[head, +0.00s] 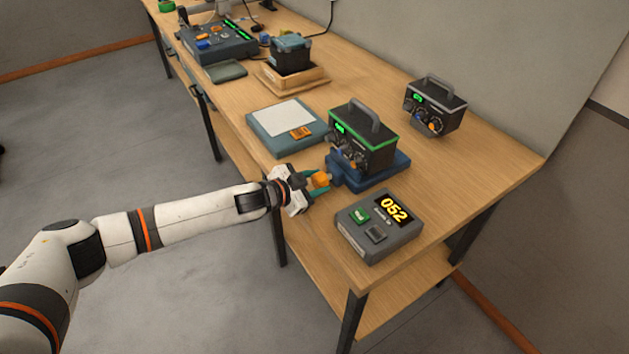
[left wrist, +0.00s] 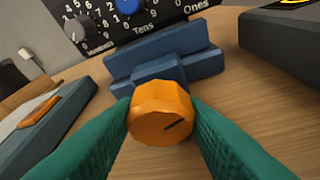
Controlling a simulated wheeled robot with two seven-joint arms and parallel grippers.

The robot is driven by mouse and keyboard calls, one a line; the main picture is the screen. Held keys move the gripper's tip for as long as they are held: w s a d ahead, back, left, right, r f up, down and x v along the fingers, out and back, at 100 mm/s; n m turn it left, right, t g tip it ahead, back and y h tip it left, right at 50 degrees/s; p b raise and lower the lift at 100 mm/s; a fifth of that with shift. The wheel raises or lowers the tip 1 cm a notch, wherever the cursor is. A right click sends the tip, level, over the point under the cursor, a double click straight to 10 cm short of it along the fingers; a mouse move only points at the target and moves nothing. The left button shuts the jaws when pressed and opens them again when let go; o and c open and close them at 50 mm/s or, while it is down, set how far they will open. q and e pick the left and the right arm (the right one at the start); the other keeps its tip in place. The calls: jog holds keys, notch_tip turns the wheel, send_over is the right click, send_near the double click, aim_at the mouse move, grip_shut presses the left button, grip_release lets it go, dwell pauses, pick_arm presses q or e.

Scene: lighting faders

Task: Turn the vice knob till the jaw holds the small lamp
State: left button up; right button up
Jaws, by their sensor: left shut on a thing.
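The blue vice (head: 388,178) sits on the bench near its front edge; it also shows in the left wrist view (left wrist: 185,62). A dark box with green edges, a carrying handle and dials (head: 364,143) stands upright in it. No plain lamp shape shows there. The vice's orange knob (left wrist: 160,110) faces me, with a dark line slanting up to the right. My left gripper (head: 319,184) is shut on the knob, its green fingers on either side. Whether the jaw touches the box is hard to tell. My right gripper is not in view.
A grey unit reading 052 (head: 376,238) stands close to the right of the vice. A blue-grey tray with a white sheet and orange piece (head: 268,139) lies to its left. A similar handled box (head: 436,104) stands behind. More equipment (head: 215,45) fills the far end.

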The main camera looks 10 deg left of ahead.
pick_arm(q)
jog(key=shift+m, duration=0.4)
jog(key=o, duration=0.9)
jog(key=shift+o, duration=0.3)
jog(key=shift+s+f, duration=0.1)
jog(key=shift+f, duration=0.1)
